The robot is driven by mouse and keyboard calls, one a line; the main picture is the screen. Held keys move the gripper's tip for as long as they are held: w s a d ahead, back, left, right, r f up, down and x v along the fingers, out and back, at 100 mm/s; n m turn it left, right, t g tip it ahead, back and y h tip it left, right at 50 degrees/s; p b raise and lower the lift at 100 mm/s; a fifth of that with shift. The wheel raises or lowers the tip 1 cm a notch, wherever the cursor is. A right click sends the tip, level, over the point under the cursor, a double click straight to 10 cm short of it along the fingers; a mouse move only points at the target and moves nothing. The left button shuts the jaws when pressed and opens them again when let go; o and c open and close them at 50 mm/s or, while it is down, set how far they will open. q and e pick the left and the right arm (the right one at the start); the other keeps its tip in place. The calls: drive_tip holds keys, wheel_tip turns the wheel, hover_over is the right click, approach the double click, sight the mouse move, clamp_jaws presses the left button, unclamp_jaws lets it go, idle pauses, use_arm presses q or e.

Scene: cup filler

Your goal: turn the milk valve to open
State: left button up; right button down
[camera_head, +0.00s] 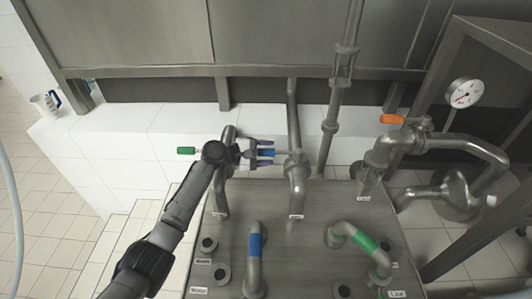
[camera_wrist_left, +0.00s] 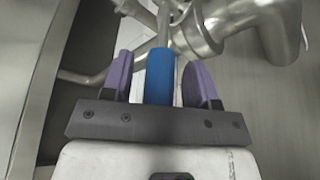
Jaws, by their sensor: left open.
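A valve with a blue lever handle (camera_head: 267,153) sits on the middle upright pipe (camera_head: 296,185) behind the metal panel; the label at its foot is too small to read surely. My left gripper (camera_head: 266,153) is open around the blue handle, coming from the left. In the left wrist view the blue handle (camera_wrist_left: 160,78) stands between the two purple fingers of the left gripper (camera_wrist_left: 162,72), with gaps on both sides. The handle's metal stem runs on to the pipe fitting beyond. My right gripper is not in view.
A green handle (camera_head: 186,150) lies to the left and an orange handle (camera_head: 391,119) to the right on neighbouring pipes. Blue-banded (camera_head: 254,246) and green-banded (camera_head: 364,242) bent pipes stand on the panel (camera_head: 300,255). A pressure gauge (camera_head: 464,93) is at right, a jug (camera_head: 46,103) far left.

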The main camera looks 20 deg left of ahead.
use_arm(q)
drive_tip(key=shift+c, duration=0.4)
clamp_jaws()
